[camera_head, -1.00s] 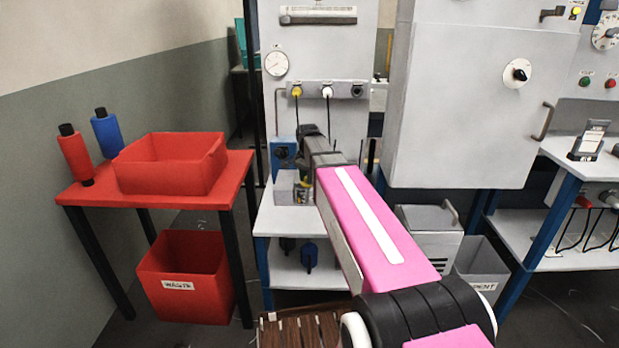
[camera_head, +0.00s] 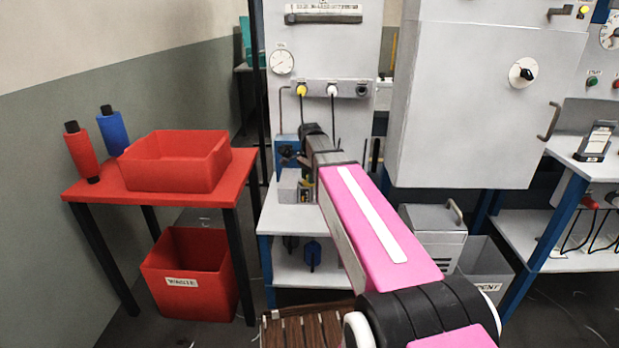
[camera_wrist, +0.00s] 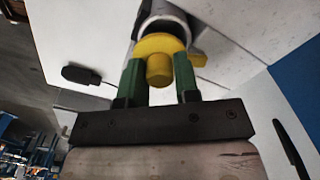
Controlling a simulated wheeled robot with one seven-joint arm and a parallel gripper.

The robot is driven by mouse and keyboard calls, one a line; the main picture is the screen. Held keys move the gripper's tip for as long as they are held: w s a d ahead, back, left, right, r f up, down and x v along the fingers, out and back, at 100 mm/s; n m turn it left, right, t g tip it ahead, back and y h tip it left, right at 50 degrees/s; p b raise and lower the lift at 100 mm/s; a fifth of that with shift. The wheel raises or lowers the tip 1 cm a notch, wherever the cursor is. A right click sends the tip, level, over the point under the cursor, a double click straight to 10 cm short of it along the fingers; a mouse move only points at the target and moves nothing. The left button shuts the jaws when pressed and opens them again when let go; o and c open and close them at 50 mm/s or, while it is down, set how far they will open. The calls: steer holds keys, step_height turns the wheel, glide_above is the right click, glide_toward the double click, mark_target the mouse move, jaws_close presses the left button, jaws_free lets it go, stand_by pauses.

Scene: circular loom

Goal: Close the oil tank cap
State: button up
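In the wrist view a yellow round cap (camera_wrist: 159,45) with a short round knob sits at the mouth of a pale cylindrical neck (camera_wrist: 163,17). A yellow tab sticks out at its right. My gripper (camera_wrist: 158,80) has its two green fingers on either side of the knob. The fingers look parted, with a narrow gap at the left; I cannot tell whether the right finger touches. In the head view my gripper and the cap are mostly hidden by my pink arm, near a small blue box (camera_head: 287,145) on the grey stand.
A grey panel with a gauge (camera_head: 282,62) rises behind. A large grey cabinet (camera_head: 480,100) stands close to the right of my arm. At left is a red table (camera_head: 115,195) with a red bin (camera_head: 175,163) and two spools. A red waste bin (camera_head: 185,290) stands below.

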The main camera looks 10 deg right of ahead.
steer(key=o, duration=0.3)
steer(key=shift+r, duration=0.1)
step_height(320, 180, up, 11)
steer(key=shift+f, duration=0.2)
stand_by(0.3)
steer(key=shift+d+f, duration=0.15)
steer(key=c, duration=0.8)
steer(key=d+f+m+y, duration=0.1)
steer(key=d+m+y, duration=0.1)
steer(key=d+y, duration=0.1)
steer(key=d+f+m+y, duration=0.1)
steer(key=d, duration=0.1)
steer(key=shift+s+d+f+y, duration=0.1)
steer(key=shift+f+y, duration=0.2)
steer(key=shift+f, duration=0.05)
jaws_close()
steer(key=d+m+y, duration=0.3)
steer(key=d+y, duration=0.2)
steer(key=shift+f+x, duration=0.2)
steer(key=shift+x, duration=4.65)
